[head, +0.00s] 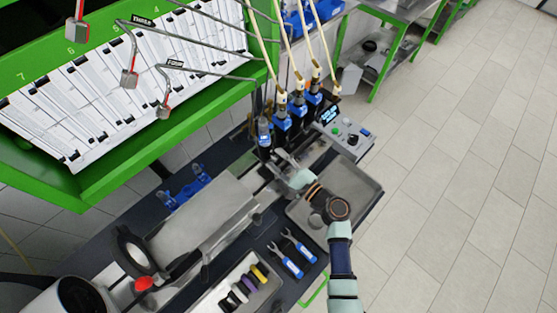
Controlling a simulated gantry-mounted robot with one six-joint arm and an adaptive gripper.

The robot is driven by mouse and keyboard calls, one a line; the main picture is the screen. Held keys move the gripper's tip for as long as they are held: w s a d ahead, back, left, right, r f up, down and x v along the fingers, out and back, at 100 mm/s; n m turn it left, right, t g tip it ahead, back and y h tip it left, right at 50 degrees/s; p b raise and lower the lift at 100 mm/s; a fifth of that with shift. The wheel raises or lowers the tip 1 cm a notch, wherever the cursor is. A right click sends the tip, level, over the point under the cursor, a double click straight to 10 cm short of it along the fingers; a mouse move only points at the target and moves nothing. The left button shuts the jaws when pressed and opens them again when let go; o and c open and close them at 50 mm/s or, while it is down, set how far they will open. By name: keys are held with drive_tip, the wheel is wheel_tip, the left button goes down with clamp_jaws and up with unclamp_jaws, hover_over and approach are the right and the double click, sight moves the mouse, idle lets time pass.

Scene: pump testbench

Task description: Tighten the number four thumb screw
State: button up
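A label reading FOUR (175,64) sits on a thin bent rod at the green rack. A small grey block with red edges (164,108) hangs at the rod's lower end. I cannot make out a thumb screw for certain at this size. My gripper (279,157) is at the bench, just below the row of black and blue injectors (283,123). It is far to the lower right of the FOUR label. Its fingers are small and blend with the metal fixture behind them, so I cannot tell whether they are open or touching anything.
A grey tray (370,193) lies under my wrist. Two blue-handled tools (292,250) and a bin of coloured rings (240,291) are in front. A control box (345,135) stands behind. Pale hoses (290,50) rise from the injectors. Open floor lies right.

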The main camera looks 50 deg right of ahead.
drive_tip(key=s, duration=1.2)
drive_tip(key=shift+a, duration=0.2)
drive_tip(key=shift+f, duration=0.1)
drive_tip(key=w+a+r+n+g+y, duration=0.1)
drive_tip(key=w+a+r+n+g, duration=0.2)
drive_tip(key=a+n, duration=0.45)
drive_tip(key=w+a+r+n+g+y, duration=0.1)
drive_tip(key=w+a+r+n+g, duration=0.2)
drive_tip(key=a+n, duration=0.45)
drive_tip(key=w+a+r+n+g+y, duration=0.1)
drive_tip(key=w+a+r+n+y, duration=0.15)
drive_tip(key=w+a+n, duration=0.45)
drive_tip(key=s+a+r+n+t+h, duration=0.1)
drive_tip(key=s+a+r+n+h, duration=0.1)
drive_tip(key=a+r, duration=0.3)
drive_tip(key=s+a+r+n+t+h, duration=0.1)
drive_tip(key=s+a+r+n+h, duration=0.15)
drive_tip(key=r, duration=0.35)
wheel_tip(320, 180, up, 14)
drive_tip(key=p, duration=1.5)
drive_tip(key=shift+d+r+y, duration=0.15)
drive_tip(key=shift+d+y, duration=0.15)
drive_tip(key=shift+d, duration=0.15)
